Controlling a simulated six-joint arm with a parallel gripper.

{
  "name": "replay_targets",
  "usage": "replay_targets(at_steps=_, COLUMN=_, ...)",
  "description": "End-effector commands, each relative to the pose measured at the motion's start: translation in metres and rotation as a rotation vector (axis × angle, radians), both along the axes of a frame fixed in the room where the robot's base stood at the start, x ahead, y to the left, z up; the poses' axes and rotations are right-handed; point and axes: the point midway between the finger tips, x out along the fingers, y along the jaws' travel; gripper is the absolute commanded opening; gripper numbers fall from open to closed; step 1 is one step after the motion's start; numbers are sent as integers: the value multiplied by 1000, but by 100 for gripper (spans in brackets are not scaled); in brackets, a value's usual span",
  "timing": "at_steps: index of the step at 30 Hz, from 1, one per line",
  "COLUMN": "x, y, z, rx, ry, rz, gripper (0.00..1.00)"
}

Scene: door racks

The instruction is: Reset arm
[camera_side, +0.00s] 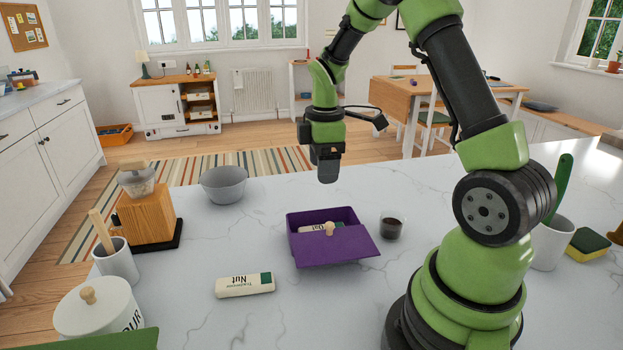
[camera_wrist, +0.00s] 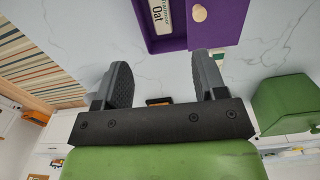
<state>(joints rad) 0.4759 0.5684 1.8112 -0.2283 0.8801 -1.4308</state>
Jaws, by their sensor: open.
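My green and black arm stands at the right of the counter in the side view. My gripper (camera_side: 328,168) hangs above the counter, behind and above the purple box, touching nothing. In the wrist view my gripper (camera_wrist: 165,85) has its two grey fingers apart with nothing between them. The purple box (camera_side: 293,243) sits on the counter with its lid (camera_side: 338,250) partly over it. An Oat carton (camera_side: 312,228) lies inside the box, partly hidden by the lid. The box also shows at the top of the wrist view (camera_wrist: 221,30), with the lid's wooden knob.
A Nut carton (camera_side: 245,285) lies on the counter in front of the box. A dark glass (camera_side: 391,228) stands right of the box, a grey bowl (camera_side: 224,184) behind left.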

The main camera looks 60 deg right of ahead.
Motion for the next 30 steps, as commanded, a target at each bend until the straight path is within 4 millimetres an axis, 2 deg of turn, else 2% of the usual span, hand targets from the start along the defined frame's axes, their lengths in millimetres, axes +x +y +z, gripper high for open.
replay_targets(at_steps=4, x=-1, y=20, z=31, rx=-9, ry=-67, rz=-97, gripper=65)
replay_targets(at_steps=8, x=-12, y=55, z=74, rx=8, ry=-176, rz=-271, gripper=65)
replay_targets(at_steps=12, x=-37, y=94, z=113, rx=75, ry=-291, rz=-475, gripper=65)
replay_targets(at_steps=15, x=-60, y=119, z=133, rx=151, ry=-363, rz=-617, gripper=65)
replay_targets(at_steps=19, x=-93, y=145, z=148, rx=275, ry=-430, rz=-788, gripper=65)
replay_targets(at_steps=24, x=-125, y=165, z=153, rx=422, ry=-463, rz=-950, gripper=65)
replay_targets(at_steps=30, x=-139, y=173, z=153, rx=498, ry=-465, rz=-1029, gripper=65)
